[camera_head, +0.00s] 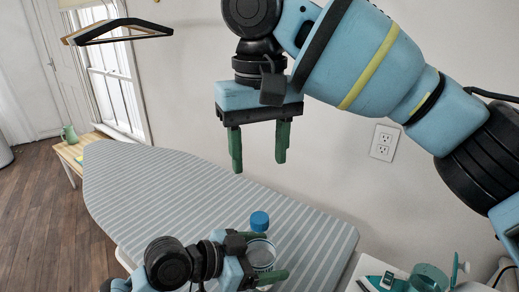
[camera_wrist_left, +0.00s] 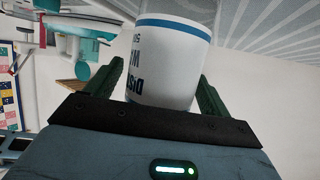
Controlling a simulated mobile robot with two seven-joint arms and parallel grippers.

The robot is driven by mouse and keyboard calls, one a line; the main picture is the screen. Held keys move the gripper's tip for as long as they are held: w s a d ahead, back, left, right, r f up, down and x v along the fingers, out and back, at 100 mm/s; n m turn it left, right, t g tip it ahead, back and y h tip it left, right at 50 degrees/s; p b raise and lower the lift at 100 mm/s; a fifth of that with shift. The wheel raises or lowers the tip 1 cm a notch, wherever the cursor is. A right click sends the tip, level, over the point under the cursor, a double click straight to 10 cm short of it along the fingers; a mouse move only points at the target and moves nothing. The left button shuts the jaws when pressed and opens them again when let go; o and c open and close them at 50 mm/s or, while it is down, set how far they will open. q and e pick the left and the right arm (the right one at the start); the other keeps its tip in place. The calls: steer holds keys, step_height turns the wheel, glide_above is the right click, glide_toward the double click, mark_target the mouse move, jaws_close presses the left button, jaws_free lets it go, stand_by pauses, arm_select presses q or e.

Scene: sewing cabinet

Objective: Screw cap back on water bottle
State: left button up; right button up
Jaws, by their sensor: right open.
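The water bottle (camera_head: 261,254), clear with a white label, is at the lower middle of the head view, over the striped ironing board. My left gripper (camera_head: 264,257) has one finger on each side of it and is shut on it. In the left wrist view, the bottle's white label with a blue band (camera_wrist_left: 165,65) fills the space between the fingers (camera_wrist_left: 160,85). A blue cap (camera_head: 259,221) shows just above the bottle in the head view; I cannot tell whether it touches the neck. My right gripper (camera_head: 259,158) is open and empty, pointing down, above the cap in the picture.
The ironing board (camera_head: 160,195) has a wide clear surface to the left. A white table (camera_head: 360,268) at lower right holds a teal iron (camera_head: 385,283) and a teal round container (camera_head: 430,276). Hangers (camera_head: 125,32) hang at upper left. A wall socket (camera_head: 384,142) is behind.

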arm_select(q)
steer(key=v, duration=0.7)
steer(key=shift+s+a+r, duration=0.15)
steer(key=shift+a+r, duration=0.05)
steer(key=shift+a, duration=0.15)
arm_select(e)
steer(key=shift+w+f, duration=0.1)
steer(key=shift+f, duration=0.35)
arm_select(q)
steer(key=shift+f, duration=0.1)
arm_select(e)
steer(key=shift+f, duration=0.1)
